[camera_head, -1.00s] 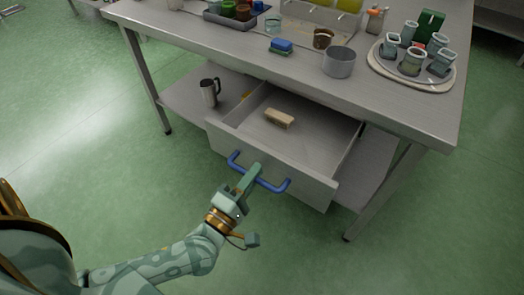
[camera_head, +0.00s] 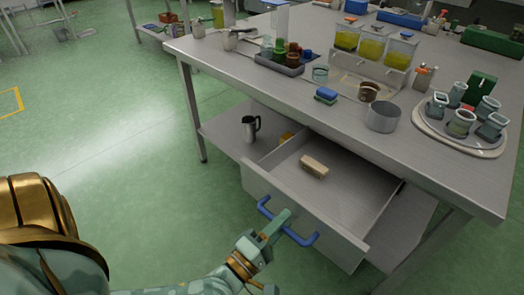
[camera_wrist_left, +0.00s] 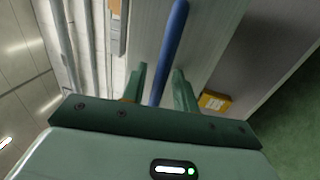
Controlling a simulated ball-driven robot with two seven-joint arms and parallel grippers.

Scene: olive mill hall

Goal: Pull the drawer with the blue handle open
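The grey drawer (camera_head: 300,208) under the steel table stands well open, its inside showing. Its blue handle (camera_head: 304,239) runs along the front panel; the handle also shows in the left wrist view (camera_wrist_left: 172,42). My left gripper (camera_head: 277,224) is at the middle of the handle. In the left wrist view its two fingers (camera_wrist_left: 160,88) stand apart, one on each side of the blue bar, with a visible gap on the left of the bar. Contact on the right side is hard to tell. My right gripper is not in view.
A tan block (camera_head: 314,166) lies in the drawer. The table top (camera_head: 290,92) holds a pot (camera_head: 382,117), a round tray of jars (camera_head: 452,143) and a blue sponge (camera_head: 326,94). The floor at left is clear.

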